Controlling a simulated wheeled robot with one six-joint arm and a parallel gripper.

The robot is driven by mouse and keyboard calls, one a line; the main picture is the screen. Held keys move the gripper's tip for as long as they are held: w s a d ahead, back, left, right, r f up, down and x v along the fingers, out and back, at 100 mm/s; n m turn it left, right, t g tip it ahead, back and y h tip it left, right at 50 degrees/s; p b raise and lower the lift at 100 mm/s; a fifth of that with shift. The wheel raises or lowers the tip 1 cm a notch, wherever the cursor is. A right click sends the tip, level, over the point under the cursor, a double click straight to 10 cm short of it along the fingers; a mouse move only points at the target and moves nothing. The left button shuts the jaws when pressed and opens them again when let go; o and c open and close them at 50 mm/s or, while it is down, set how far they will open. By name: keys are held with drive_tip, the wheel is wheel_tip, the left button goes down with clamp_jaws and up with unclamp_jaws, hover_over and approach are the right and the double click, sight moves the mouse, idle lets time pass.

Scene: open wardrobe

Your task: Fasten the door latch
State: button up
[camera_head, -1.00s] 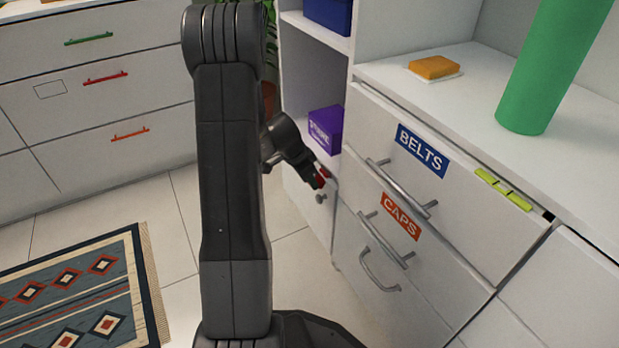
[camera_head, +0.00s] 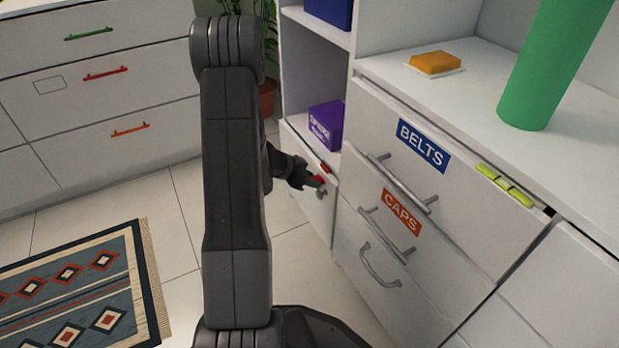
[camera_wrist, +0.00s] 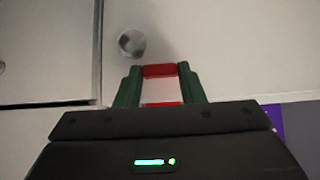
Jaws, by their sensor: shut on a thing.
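The small white door (camera_head: 309,205) with a round metal knob (camera_head: 321,193) is in the lower cabinet, left of the drawers. A red latch piece (camera_head: 320,178) is at the door's top edge, just above the knob. My gripper (camera_head: 316,182) is there, partly hidden behind my arm. In the wrist view, the green fingers of my gripper (camera_wrist: 160,84) are shut on the red latch (camera_wrist: 159,71), one on each side. The knob (camera_wrist: 131,42) is just beyond the fingertips, to the left. How the latch sits against its catch cannot be made out.
Drawers labelled BELTS (camera_head: 423,148) and CAPS (camera_head: 400,212) with bar handles are just right of the door. A purple box (camera_head: 326,125) stands on the shelf above it. A patterned rug (camera_head: 85,285) lies at left; the tiled floor between is clear.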

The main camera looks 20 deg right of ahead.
idle(0.4)
drive_tip(key=o, duration=1)
drive_tip(key=shift+p+v, duration=1.8)
drive_tip(key=shift+v, duration=5.05)
drive_tip(key=shift+s+a+f, duration=0.15)
drive_tip(key=shift+f, duration=0.05)
